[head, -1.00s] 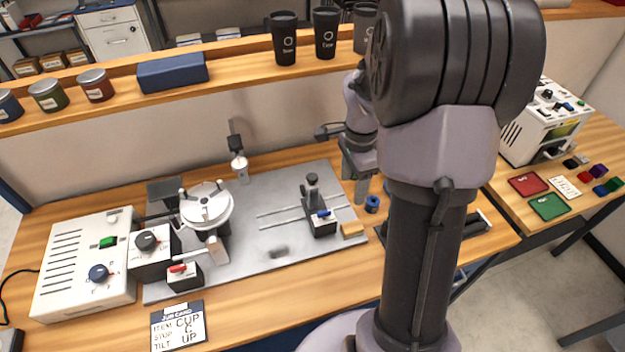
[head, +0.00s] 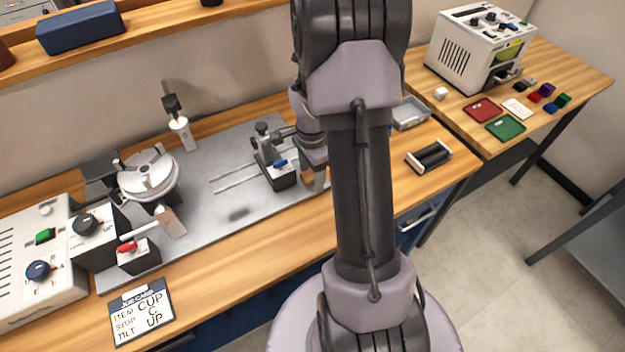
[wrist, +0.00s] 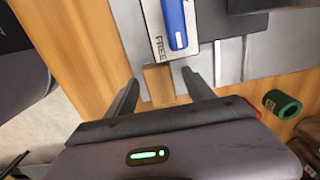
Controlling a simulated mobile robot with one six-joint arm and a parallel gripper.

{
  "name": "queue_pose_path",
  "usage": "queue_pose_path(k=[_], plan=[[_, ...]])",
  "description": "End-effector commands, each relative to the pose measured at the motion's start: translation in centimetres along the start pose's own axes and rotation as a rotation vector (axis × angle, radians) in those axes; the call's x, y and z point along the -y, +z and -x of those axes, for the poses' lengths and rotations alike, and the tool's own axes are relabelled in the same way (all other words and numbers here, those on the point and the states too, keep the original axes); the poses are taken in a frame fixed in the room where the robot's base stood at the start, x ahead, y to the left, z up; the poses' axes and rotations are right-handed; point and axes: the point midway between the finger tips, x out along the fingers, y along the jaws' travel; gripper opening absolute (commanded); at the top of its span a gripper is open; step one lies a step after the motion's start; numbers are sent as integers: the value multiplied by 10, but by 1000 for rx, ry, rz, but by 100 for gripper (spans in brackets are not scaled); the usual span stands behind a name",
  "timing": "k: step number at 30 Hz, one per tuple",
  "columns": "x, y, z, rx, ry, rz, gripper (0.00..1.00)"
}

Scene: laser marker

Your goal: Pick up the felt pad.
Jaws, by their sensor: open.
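The felt pad appears to be the small tan block (wrist: 158,84) at the edge of the grey metal plate, just below a blue-handled slide in the wrist view. My gripper (wrist: 160,77) is open, with one finger on each side of the tan block in that view. I cannot tell how far above it the fingertips are. In the head view my gripper (head: 317,180) is low over the plate's right end, partly hidden by my arm, and the pad is mostly hidden there.
The slide fixture with a blue lever (head: 279,168) stands close to my gripper. A rotary chuck (head: 148,174) stands further left. A black roller stand (head: 429,157) is to the right.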

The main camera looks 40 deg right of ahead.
Motion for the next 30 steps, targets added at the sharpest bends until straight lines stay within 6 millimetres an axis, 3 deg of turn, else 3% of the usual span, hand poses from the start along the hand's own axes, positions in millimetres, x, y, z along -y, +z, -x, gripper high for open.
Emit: queue_pose_path(k=[3, 12, 21, 30], plan=[[0, 0, 2, 0, -1, 0, 58], [0, 0, 2, 0, 0, 0, 0], [0, 0, 6, 0, -1, 0, 0], [-6, 0, 42, 0, 1, -2, 0]])
